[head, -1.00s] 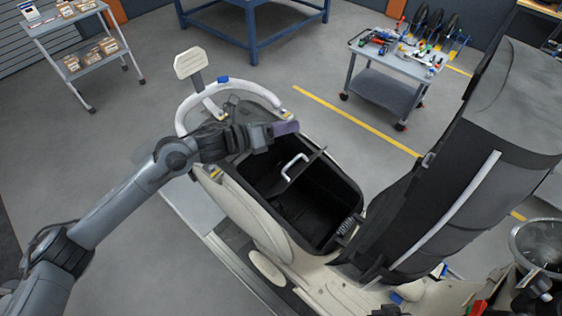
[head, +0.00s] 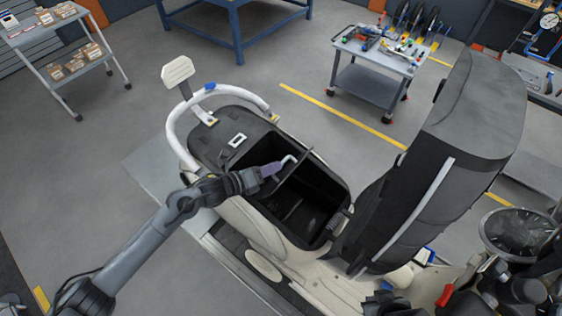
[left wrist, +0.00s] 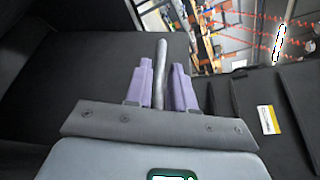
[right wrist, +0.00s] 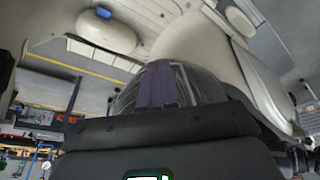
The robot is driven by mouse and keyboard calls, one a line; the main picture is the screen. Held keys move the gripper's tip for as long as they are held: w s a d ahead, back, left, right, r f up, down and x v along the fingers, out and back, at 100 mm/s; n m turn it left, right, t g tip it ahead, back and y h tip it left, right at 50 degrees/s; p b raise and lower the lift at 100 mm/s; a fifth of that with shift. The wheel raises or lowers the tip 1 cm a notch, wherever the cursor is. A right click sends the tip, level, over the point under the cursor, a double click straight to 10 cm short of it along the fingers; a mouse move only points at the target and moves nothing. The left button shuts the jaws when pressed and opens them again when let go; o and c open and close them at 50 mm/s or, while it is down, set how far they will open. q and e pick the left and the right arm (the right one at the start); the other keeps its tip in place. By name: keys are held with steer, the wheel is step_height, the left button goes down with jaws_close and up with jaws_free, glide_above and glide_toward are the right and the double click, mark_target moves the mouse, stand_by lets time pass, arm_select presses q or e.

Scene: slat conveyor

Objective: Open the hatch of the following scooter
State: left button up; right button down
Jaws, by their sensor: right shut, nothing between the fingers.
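The cream scooter (head: 235,215) has its dark seat (head: 415,150) raised at the right, over an open black storage bin (head: 320,220). A thin dark panel (head: 298,168) with a pale bent handle (head: 290,157) stands tilted in the bin. My left gripper (head: 281,167) is at this handle. In the left wrist view its purple fingers (left wrist: 161,85) stand either side of the grey handle bar (left wrist: 161,60), with narrow gaps showing. My right gripper (right wrist: 158,80) is shut and empty beneath pale scooter bodywork (right wrist: 190,40).
A white rear rail (head: 172,130) curves around the scooter's left end. A tool cart (head: 375,85), a shelf cart (head: 70,60) and a blue bench (head: 235,25) stand behind. The round gauge (head: 515,230) is at the right.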

arm_select(q)
steer(key=shift+p+x, duration=0.3)
steer(key=shift+x, duration=1.7)
steer(key=shift+c, duration=0.3)
jaws_close()
